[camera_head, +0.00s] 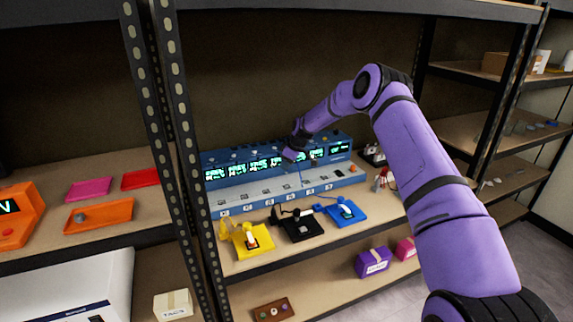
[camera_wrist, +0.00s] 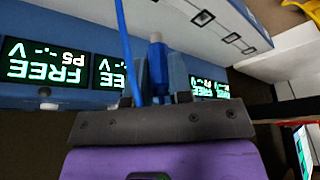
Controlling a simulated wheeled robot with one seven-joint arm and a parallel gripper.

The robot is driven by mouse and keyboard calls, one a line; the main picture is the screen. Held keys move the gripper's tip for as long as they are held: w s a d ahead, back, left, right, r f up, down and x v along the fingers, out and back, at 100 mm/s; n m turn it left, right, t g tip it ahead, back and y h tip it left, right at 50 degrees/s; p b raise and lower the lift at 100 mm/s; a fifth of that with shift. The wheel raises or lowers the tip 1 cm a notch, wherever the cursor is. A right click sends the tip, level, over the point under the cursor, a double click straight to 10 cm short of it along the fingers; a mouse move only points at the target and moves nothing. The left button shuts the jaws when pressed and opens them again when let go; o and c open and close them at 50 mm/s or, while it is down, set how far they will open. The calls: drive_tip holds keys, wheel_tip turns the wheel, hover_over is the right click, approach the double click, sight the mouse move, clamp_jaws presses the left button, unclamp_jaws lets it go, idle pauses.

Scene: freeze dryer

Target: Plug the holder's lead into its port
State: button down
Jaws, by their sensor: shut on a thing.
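My gripper (camera_head: 291,154) is in front of the blue charging unit (camera_head: 262,196) on the shelf, at the level of its screens. In the wrist view my gripper (camera_wrist: 157,75) is shut on a blue plug (camera_wrist: 156,60) with a pale end. A blue lead (camera_wrist: 122,35) runs beside it out of the picture. A blue holder (camera_head: 345,213), a black holder (camera_head: 300,226) and a yellow holder (camera_head: 252,241) stand in a row before the unit. Numbered ports lie along the unit's front ledge.
An upright shelf post (camera_head: 180,130) stands left of the unit. Orange (camera_head: 100,212), pink and red trays lie beyond it. Small items (camera_head: 382,180) stand right of the unit. Purple (camera_head: 373,262) and pink boxes lie on the lower shelf.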

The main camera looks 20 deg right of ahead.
hover_over(284, 186)
drive_tip(key=s, duration=0.1)
drive_tip(key=shift+d+f, duration=0.2)
drive_tip(key=shift+f, duration=1.25)
drive_tip(key=shift+d+f, duration=0.2)
drive_tip(key=shift+f, duration=1.2)
drive_tip(key=shift+f, duration=1.2)
drive_tip(key=c, duration=1)
unclamp_jaws()
drive_tip(key=shift+o, duration=0.2)
drive_tip(key=shift+r, duration=0.1)
drive_tip(key=v, duration=1)
drive_tip(key=shift+r, duration=0.25)
drive_tip(key=shift+s+d, duration=0.15)
drive_tip(key=shift+s, duration=0.05)
